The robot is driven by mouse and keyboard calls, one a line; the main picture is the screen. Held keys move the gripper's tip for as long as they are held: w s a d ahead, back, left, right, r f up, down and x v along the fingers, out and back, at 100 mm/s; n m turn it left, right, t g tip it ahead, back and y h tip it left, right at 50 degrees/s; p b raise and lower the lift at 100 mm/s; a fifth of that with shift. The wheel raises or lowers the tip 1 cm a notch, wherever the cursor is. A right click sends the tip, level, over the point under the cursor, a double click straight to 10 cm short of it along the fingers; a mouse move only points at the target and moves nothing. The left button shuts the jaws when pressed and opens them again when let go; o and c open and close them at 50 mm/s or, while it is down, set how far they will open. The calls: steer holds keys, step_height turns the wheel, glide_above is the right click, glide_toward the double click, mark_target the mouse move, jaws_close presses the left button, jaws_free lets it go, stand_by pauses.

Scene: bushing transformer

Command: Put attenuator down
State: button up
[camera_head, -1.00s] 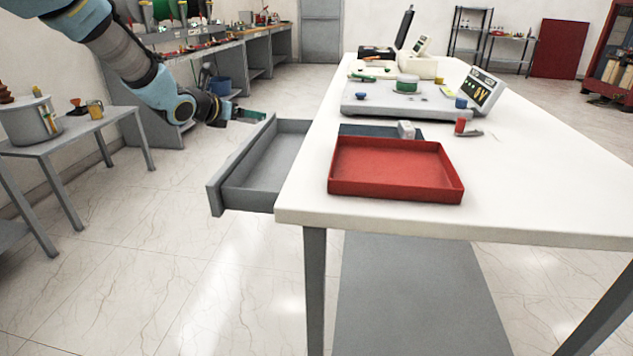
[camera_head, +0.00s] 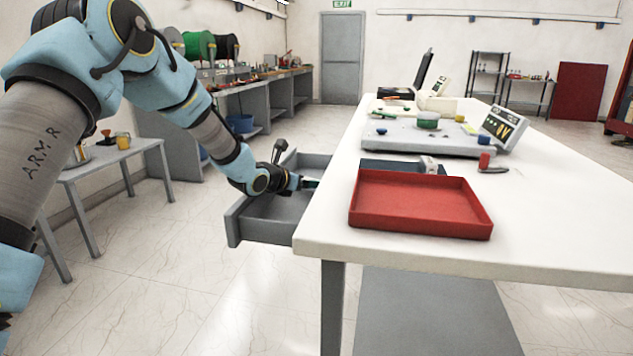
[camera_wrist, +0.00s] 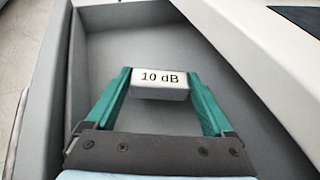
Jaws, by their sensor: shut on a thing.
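The attenuator (camera_wrist: 160,84) is a small pale grey block marked "10 dB". In the wrist view it sits between the two green fingers of my gripper (camera_wrist: 160,80), which is shut on it. Behind and below it is the grey open drawer (camera_wrist: 115,45), with no other thing seen in its visible part. In the head view my gripper (camera_head: 308,183) is at the open drawer (camera_head: 270,232), near the table's left side. The attenuator cannot be made out there. I cannot tell whether it touches the drawer floor.
A red tray (camera_head: 425,222) stands on the white table (camera_head: 550,215) beside the drawer. The table's right part is clear.

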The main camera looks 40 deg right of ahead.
steer(key=d, duration=0.2)
steer(key=d+p, duration=0.1)
steer(key=shift+w+d, duration=0.35)
steer(key=shift+d+f+p, duration=0.15)
steer(key=shift+f+p, duration=0.15)
steer(key=shift+f, duration=0.4)
steer(key=shift+f, duration=0.15)
steer(key=o, duration=1.1)
steer(key=shift+r, duration=0.25)
steer(key=b+v, duration=0.1)
steer(key=v, duration=1.1)
steer(key=shift+f+b, duration=0.15)
steer(key=shift+b, duration=0.25)
